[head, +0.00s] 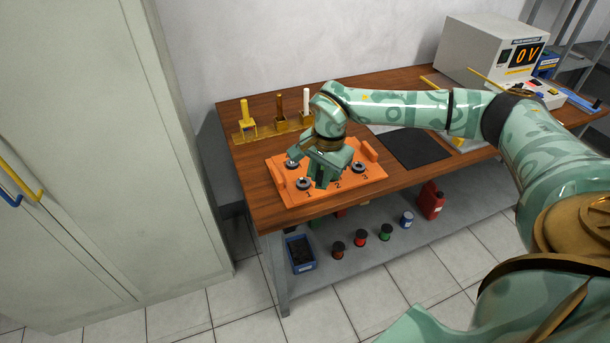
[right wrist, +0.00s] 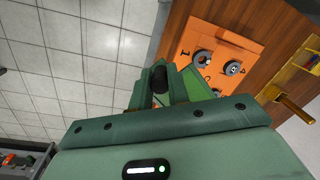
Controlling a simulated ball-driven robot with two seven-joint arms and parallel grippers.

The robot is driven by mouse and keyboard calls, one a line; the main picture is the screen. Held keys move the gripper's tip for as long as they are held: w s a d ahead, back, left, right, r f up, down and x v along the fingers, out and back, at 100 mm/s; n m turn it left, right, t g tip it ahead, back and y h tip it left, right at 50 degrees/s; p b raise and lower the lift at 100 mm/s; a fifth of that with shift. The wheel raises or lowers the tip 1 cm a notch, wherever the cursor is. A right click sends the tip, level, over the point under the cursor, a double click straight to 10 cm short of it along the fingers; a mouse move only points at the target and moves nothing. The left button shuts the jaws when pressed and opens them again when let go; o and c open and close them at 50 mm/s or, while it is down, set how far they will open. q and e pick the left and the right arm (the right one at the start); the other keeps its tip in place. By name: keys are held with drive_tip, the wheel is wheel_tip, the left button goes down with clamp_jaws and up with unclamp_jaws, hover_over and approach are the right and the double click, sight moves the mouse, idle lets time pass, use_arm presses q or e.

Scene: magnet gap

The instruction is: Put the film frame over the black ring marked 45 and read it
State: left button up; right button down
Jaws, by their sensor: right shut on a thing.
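An orange tray (head: 295,196) on the wooden bench holds several dark rings, with spots numbered 1, 2 and 3. One ring (head: 303,184) sits by the 1, one (head: 358,167) by the 3 and one (head: 292,163) behind at left. No 45 is legible. My right gripper (head: 322,180) is low over the tray's middle, near the 2, and hides what is under it. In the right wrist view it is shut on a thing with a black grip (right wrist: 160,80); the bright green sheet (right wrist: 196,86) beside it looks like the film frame. My left gripper is out of view.
A brass rack (head: 265,129) with upright tools stands at the bench's back left. A black mat (head: 415,147) lies right of the tray. A grey meter (head: 490,50) reads 0 V at the back right. A shelf below holds spools and a blue bin (head: 301,253).

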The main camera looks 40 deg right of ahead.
drive_tip(key=s+d+r+p, duration=0.1)
drive_tip(key=s+r+p, duration=0.5)
drive_tip(key=r+p, duration=0.1)
drive_tip(key=shift+s+d+r, duration=0.35)
drive_tip(key=shift+d+r, duration=0.05)
drive_tip(key=shift+r, duration=0.5)
drive_tip(key=shift+a, duration=0.1)
